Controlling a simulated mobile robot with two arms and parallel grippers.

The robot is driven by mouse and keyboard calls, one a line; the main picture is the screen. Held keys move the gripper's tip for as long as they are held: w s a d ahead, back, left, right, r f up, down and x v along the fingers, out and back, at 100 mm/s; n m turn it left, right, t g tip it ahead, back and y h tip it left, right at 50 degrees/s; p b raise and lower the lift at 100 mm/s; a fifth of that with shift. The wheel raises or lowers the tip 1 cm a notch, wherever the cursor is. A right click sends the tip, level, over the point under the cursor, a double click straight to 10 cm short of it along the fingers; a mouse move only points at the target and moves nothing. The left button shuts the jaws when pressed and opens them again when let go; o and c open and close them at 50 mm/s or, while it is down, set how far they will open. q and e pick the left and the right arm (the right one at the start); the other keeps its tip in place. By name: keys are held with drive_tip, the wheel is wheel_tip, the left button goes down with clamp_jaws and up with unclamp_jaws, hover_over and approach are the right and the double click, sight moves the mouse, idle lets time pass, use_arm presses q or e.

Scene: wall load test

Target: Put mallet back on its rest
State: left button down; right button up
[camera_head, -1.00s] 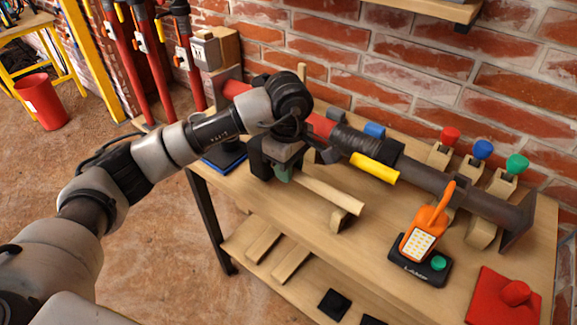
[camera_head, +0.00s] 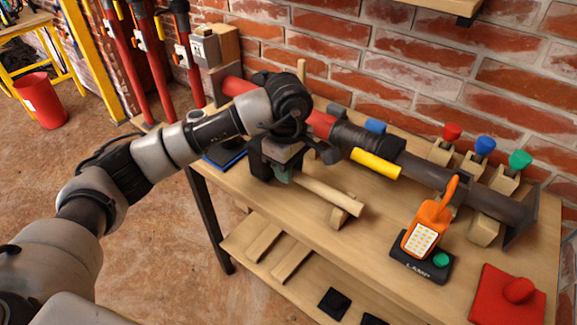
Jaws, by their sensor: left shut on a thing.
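The mallet shows as a pale wooden handle (camera_head: 328,194) pointing to the lower right, with a small part of a green head (camera_head: 281,175) under my left gripper. My left gripper (camera_head: 277,165) is shut on the mallet near its head, above the workbench. The fingers and most of the head are hidden by the gripper body. A small wooden rest (camera_head: 345,213) stands under the handle's far end. I cannot tell whether the handle touches it. My right gripper is not in view.
Behind my gripper lies a long dark and red pipe assembly (camera_head: 420,172) with a yellow grip. An orange lamp (camera_head: 427,228) on a black base and a red pad (camera_head: 507,295) stand to the right on the workbench (camera_head: 380,250). A brick wall closes the back.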

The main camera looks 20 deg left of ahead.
use_arm(q)
drive_tip(key=shift+f, duration=0.25)
drive_tip(key=shift+c, duration=1)
unclamp_jaws()
drive_tip(key=shift+r+p, duration=1.9)
drive_tip(key=shift+r, duration=2.15)
